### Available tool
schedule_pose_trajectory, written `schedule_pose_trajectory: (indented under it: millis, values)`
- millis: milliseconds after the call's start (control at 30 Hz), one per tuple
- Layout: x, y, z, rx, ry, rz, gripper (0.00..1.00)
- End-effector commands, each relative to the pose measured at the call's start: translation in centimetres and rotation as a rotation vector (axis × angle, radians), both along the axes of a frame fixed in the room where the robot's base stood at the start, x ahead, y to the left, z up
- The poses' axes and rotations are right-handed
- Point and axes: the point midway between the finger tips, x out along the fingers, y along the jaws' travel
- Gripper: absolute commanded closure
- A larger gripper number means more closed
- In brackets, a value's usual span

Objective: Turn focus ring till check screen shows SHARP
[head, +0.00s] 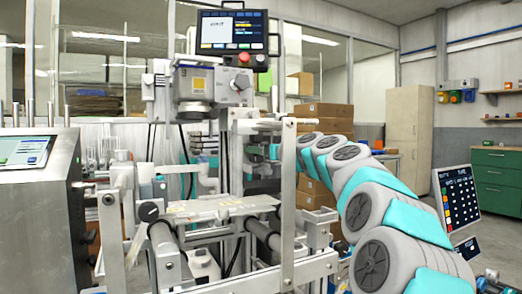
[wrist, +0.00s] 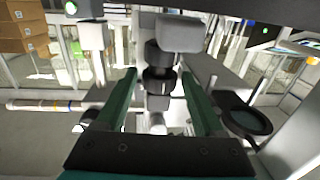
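The check screen (head: 232,32) is on the dark panel at the top of the machine in the head view. It shows one short word at left and small lines at right, too small to read surely. In the wrist view my gripper (wrist: 159,76) is open, its two green fingers apart. A stack of black rings (wrist: 158,80) on an upright lens-like part stands between the fingertips, with a gap on each side. The focus ring seems to be one of these; I cannot tell which. In the head view my gripper is mostly hidden behind the machine's frame.
A grey unit (head: 196,84) hangs below the screen panel, which has a red button (head: 243,58). A metal post (head: 288,190) stands in front of my arm. In the wrist view a dark round dish-like part (wrist: 243,118) is close to the right finger.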

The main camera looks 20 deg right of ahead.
Motion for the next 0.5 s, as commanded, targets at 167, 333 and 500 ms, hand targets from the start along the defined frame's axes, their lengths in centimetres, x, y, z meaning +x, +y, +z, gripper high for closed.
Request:
schedule_pose_trajectory:
  millis: [167, 333, 500]
  values:
    - [-0.01, 0.0, 0.01, 0.0, 0.0, 0.0, 0.52]
    - [-0.01, -0.01, 0.01, 0.0, 0.0, 0.0, 0.71]
    - [-0.02, -0.01, 0.03, 0.0, 0.0, 0.0, 0.9]
